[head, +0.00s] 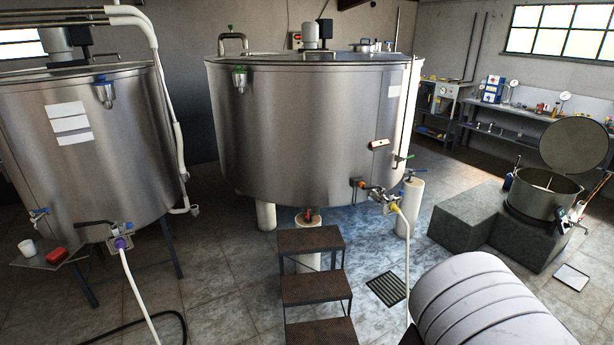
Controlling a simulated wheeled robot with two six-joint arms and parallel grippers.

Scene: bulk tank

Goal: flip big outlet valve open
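The big steel tank (300,130) stands in the middle on pale legs. A metal outlet valve (378,195) sits low on its right front, with a yellow fitting (394,207) and a pale hose running down to the floor. A small dark and orange part (359,183) shows just left of the valve body. The handle is too small to tell whether the valve is open or shut. Neither of my grippers is in view.
Metal steps (311,288) stand before the tank, left of the valve. A floor drain (386,288) lies below it. A large pale ribbed form (490,305) fills the lower right. A second tank (85,150) with its own valve and hose stands left.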

